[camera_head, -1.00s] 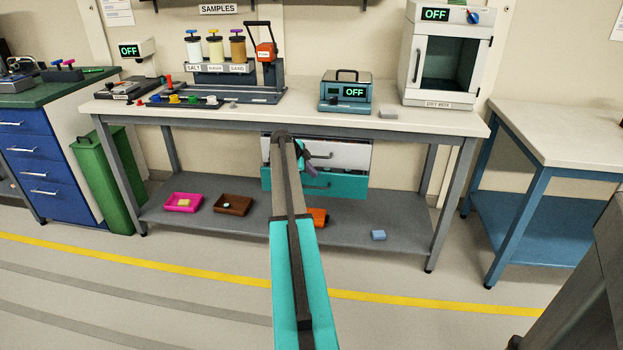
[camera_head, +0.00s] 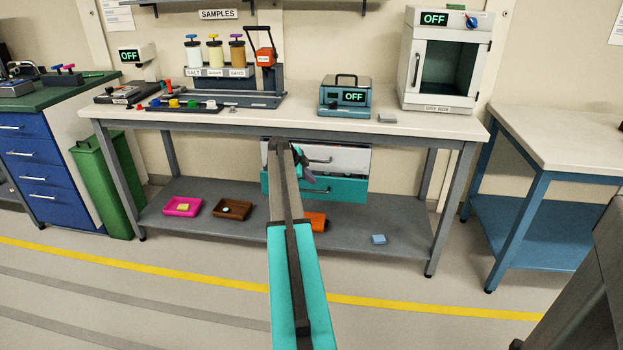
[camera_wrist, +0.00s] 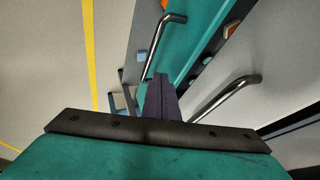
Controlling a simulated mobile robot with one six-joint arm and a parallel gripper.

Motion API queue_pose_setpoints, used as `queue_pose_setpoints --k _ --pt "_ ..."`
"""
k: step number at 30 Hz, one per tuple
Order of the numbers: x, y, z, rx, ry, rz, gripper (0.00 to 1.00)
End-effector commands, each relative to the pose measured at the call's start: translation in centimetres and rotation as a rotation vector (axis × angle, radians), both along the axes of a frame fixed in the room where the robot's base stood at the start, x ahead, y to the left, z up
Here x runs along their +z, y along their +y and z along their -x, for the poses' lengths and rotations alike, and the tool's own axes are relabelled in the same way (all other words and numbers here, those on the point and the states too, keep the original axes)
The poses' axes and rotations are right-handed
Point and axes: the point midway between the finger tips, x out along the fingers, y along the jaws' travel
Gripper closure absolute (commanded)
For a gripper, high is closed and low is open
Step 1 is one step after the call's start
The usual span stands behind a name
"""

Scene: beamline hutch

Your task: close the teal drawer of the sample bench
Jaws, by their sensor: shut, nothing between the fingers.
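The sample bench (camera_head: 400,122) stands ahead with two stacked drawers under its top. The teal drawer (camera_head: 345,190) is the lower one, with a bar handle, and is partly hidden by my arm. My gripper (camera_head: 309,177) is shut and empty in front of the drawers. In the wrist view its dark fingers (camera_wrist: 161,80) lie between the two handles; contact cannot be told.
The lower shelf (camera_head: 345,236) holds a pink tray (camera_head: 183,206), a brown tray (camera_head: 233,209), an orange tray (camera_head: 317,222) and a blue block (camera_head: 379,239). A green bin (camera_head: 102,188) stands left and a blue table (camera_head: 535,195) right. The floor in front is clear.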

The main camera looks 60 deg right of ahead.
Motion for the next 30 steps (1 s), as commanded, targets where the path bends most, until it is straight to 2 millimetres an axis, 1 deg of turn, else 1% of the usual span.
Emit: queue_pose_setpoints --k 1,6,9,18,24,30 --pt "-0.1 0.7 0.3 0.001 0.001 0.0 1.0" --pt "0.0 2.2 0.7 0.002 -0.001 0.0 1.0" --pt "1.7 3.0 0.3 0.002 -0.002 0.002 1.0" --pt "5.6 5.8 -0.5 0.002 -0.002 0.002 1.0" --pt "7.4 7.1 -0.9 0.001 0.0 0.001 1.0" --pt "8.0 7.6 -1.1 0.002 -0.001 0.001 1.0"
